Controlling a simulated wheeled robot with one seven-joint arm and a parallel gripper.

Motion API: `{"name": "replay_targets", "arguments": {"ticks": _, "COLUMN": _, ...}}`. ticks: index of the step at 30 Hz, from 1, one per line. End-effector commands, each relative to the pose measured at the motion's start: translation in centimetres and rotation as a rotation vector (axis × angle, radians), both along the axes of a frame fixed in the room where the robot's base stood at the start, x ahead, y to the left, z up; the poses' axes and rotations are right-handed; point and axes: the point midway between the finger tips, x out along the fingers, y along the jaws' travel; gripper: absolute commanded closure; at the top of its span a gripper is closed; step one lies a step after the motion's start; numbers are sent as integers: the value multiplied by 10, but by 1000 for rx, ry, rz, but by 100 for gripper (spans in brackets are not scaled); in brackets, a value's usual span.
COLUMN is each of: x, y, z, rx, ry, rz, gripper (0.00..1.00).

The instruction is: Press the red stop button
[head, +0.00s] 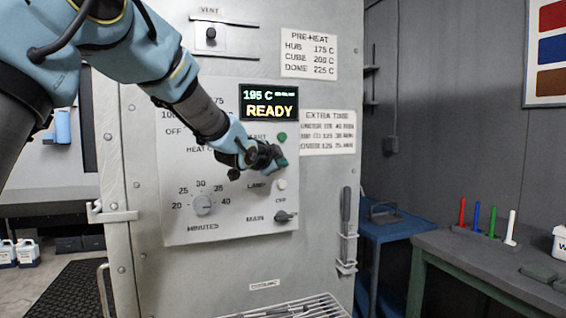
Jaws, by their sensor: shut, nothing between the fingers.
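The control panel (232,222) is on the front of a grey cabinet. My gripper (280,162) is shut and empty, at the panel's right side, with its tips close to or touching the panel; I cannot tell which. No red button shows; my gripper hides the part of the panel between a green button (282,137) above and a white button (281,184) below, by the LAMP label. The display (269,103) reads 195 C and READY.
A minutes dial (203,205) and a black MAIN switch (284,216) sit lower on the panel. A dark tool (346,222) hangs at the cabinet's right edge. A wire rack (290,308) sticks out below. A workbench (480,256) stands at the right.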

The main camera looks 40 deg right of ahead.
Motion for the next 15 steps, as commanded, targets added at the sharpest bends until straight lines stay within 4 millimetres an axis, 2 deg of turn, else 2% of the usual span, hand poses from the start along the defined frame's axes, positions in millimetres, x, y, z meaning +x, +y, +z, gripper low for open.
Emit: {"name": "replay_targets", "arguments": {"ticks": 15, "x": -7, "y": 3, "z": -3, "rx": 1, "ry": 0, "rz": 1, "gripper": 100}}
